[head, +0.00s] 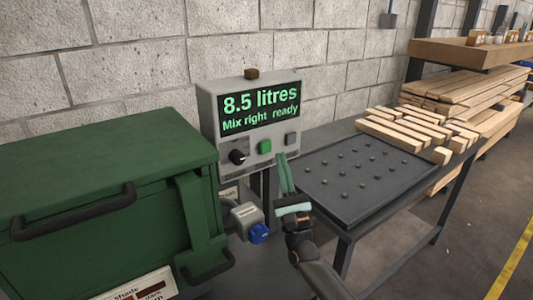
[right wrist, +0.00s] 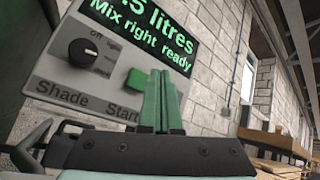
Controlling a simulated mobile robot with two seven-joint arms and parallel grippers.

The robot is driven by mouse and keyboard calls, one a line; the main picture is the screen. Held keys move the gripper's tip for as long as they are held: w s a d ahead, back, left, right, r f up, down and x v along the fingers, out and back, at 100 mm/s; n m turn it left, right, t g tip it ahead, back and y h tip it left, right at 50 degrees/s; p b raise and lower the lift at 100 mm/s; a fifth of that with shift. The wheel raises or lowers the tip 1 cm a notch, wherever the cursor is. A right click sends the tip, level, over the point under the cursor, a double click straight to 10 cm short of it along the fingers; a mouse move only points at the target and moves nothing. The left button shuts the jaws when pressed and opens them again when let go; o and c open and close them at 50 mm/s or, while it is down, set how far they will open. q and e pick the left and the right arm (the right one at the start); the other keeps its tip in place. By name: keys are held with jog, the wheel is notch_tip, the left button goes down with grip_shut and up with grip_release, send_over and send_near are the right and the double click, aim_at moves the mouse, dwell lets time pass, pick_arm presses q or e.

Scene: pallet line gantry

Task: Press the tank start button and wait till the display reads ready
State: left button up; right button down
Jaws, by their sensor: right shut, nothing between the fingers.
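The grey control box (head: 222,135) stands behind the green tank (head: 110,185). Its display (head: 260,110) reads "8.5 litres" and "Mix right ready" in green; it also shows in the right wrist view (right wrist: 150,30). In the right wrist view the start button (right wrist: 129,113) lies left of my fingers. My right gripper (head: 283,160) is shut and empty, its tips close to the box, below and right of the green button. Contact cannot be told. My left gripper is out of view.
A dark table (head: 365,170) with studs on its top stands right of the box. Wooden blocks (head: 410,132) lie at its back, near racks of timber (head: 470,90). A blue-handled valve (head: 259,233) sits at the tank's side.

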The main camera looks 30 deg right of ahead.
aim_at(265, 147)
pick_arm(q)
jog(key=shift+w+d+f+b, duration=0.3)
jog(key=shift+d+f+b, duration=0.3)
jog(key=shift+b, duration=0.2)
pick_arm(e)
jog(key=w, duration=0.2)
jog(key=shift+w+a, duration=0.1)
jog(key=shift+w, duration=0.25)
pick_arm(q)
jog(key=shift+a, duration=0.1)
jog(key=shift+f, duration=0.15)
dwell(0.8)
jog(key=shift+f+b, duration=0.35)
jog(key=shift+b, duration=0.2)
pick_arm(e)
jog(key=shift+w, duration=0.4)
